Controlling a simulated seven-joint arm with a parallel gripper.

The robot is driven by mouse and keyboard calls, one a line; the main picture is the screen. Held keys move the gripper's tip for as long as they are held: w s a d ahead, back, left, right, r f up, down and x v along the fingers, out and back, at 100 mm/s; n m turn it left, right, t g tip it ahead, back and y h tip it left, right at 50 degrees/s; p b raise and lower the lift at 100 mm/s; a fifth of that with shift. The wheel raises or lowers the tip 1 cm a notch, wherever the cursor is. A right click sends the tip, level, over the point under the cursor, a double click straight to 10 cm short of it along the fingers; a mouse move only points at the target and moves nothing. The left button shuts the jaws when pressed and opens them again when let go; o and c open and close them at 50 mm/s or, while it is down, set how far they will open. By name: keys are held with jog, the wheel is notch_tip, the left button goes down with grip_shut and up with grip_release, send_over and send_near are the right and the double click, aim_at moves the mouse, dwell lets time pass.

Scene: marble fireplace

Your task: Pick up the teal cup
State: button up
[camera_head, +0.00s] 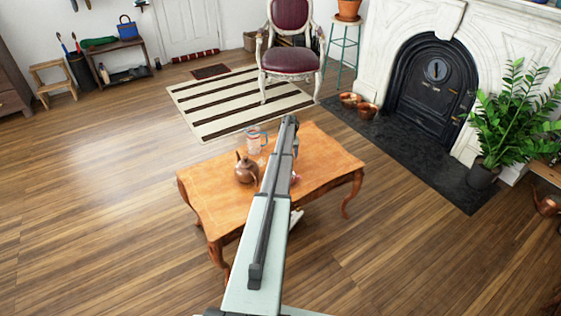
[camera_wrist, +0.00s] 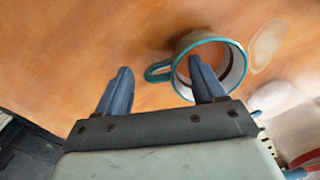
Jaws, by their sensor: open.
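The teal cup (camera_wrist: 241,62) has a teal rim and a pale inside. In the wrist view it is at upper right, with its teal handle (camera_wrist: 154,76) pointing left. My gripper (camera_wrist: 160,65) is open, with its fingers apart and the handle between them in the picture. The right finger overlaps the cup's opening; whether it is inside or above cannot be told. The left finger is left of the handle, over bare wood. In the head view my arm covers the middle of the table, and I cannot make out the cup clearly.
The wooden table (camera_head: 213,200) also holds a copper pot (camera_head: 246,170) and a clear mug (camera_head: 254,138), left of my arm. In the wrist view, a blurred clear object and a red piece (camera_wrist: 306,160) lie at lower right. The table's left part is bare.

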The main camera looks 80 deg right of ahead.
jog(key=shift+f, duration=0.35)
jog(key=shift+c, duration=0.5)
jog(key=c, duration=1.1)
jog(key=shift+r, duration=0.1)
jog(key=shift+c, duration=0.2)
notch_tip(320, 180, up, 10)
jog(key=w+d+r+g+h, duration=0.3)
jog(key=w+d+r+g, duration=0.4)
jog(key=w+r+g, duration=0.3)
jog(key=w, duration=0.3)
jog(key=shift+r, duration=0.4)
